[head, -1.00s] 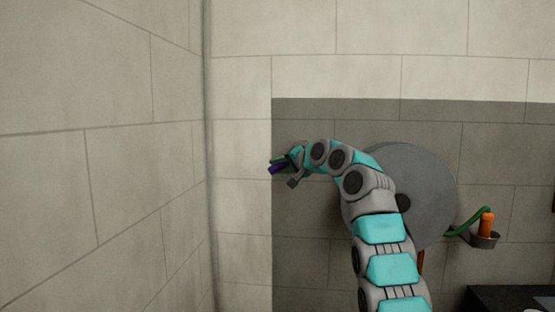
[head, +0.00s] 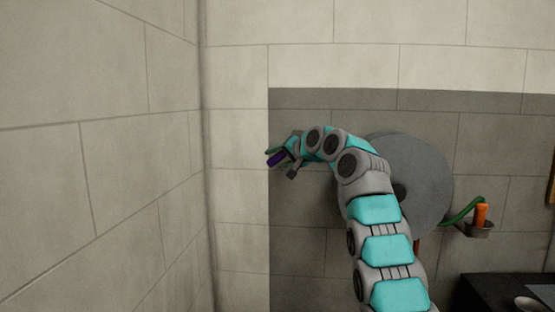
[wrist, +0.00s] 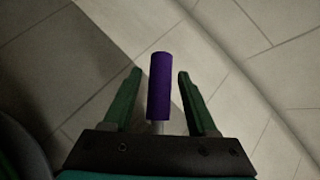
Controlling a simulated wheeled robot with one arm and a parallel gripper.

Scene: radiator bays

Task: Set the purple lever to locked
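The purple lever's handle (wrist: 159,86) stands between the two green fingers of my gripper (wrist: 160,74) in the wrist view. A narrow gap shows on each side of the handle, so the fingers are open around it and appear not to touch it. A short pale stem shows below the handle, close to the dark gripper body. In the head view the purple handle (head: 275,159) is small and tilted, at my gripper (head: 277,156) near the left edge of the dark wall panel. The lever's mount and any position marks are hidden or too small to tell.
A large grey disc (head: 425,180) is on the wall behind my arm. To its right, a small cup (head: 480,230) holds an orange object (head: 481,214) beside a green curved piece (head: 462,213). A dark surface (head: 490,287) is at lower right. A side wall (head: 100,150) stands at left.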

